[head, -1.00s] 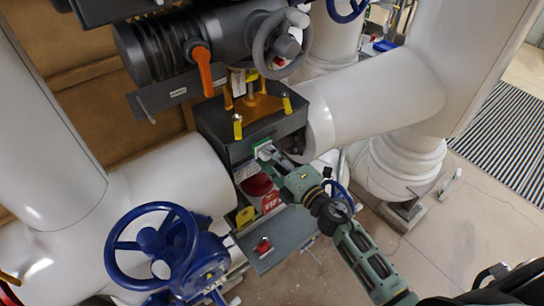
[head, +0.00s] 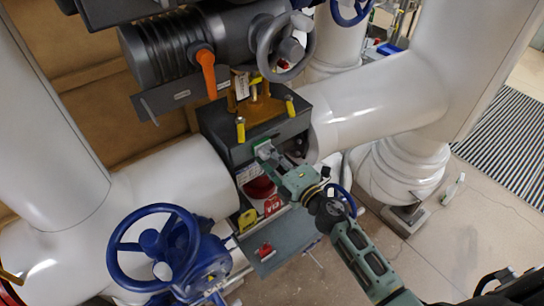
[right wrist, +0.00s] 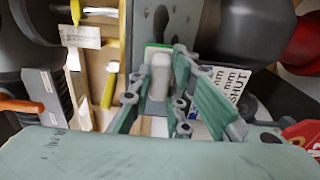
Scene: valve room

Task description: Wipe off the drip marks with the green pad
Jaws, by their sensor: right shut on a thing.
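My right gripper (head: 268,155) is shut on the pale grip (right wrist: 160,75) of the green pad (head: 262,144). The pad's green edge (right wrist: 157,47) also shows in the right wrist view, beyond the fingers. The pad is at the front face of the dark valve box (head: 240,153) between the white pipes, and looks to be against it; contact cannot be told for sure. No drip marks can be made out; the pad and gripper cover part of the face. My left gripper is not in view.
White pipes (head: 385,112) run to both sides of the box. A blue handwheel (head: 155,250) stands at lower left. A grey handwheel (head: 282,47) and an orange lever (head: 207,73) are above. A grey shelf (head: 275,245) with a red item lies below. Open floor is at right.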

